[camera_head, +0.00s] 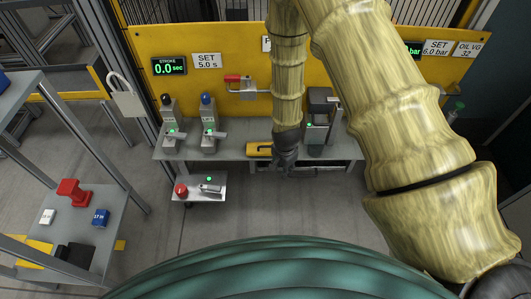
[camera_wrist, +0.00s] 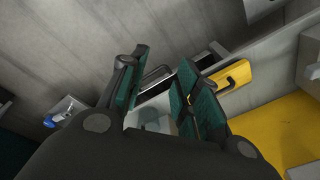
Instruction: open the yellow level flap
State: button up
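The yellow flap (camera_head: 257,150) sits at the front edge of the grey bench in the head view, just left of my gripper (camera_head: 286,158). In the wrist view the yellow flap (camera_wrist: 235,76) shows a dark handle and lies to the right of my gripper (camera_wrist: 160,85). The dark green fingers stand apart with nothing held between them. Behind the gap is a pale panel (camera_wrist: 158,108) with a bar-like handle, partly hidden by the fingers. I cannot tell whether the flap is open or touched by the right finger.
The grey bench (camera_head: 232,151) runs below a yellow back panel (camera_head: 200,38). Two grey clamp units (camera_head: 168,130) stand left, and a grey device (camera_head: 320,120) stands right of my gripper. A small shelf with a red button (camera_head: 181,190) sits lower left. The floor in front is clear.

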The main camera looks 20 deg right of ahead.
jog(key=w+m+b, duration=0.4)
jog(key=w+b, duration=0.1)
jog(key=w, duration=0.5)
jog(key=m+b, duration=0.4)
send_near(265, 146)
jog(key=shift+t, duration=0.4)
jog(key=f+b, duration=0.1)
jog(key=f, duration=0.4)
jog(key=w+f+b, duration=0.1)
jog(key=f, duration=0.2)
jog(key=shift+d+b, duration=0.3)
jog(key=shift+c, duration=0.2)
grip_shut()
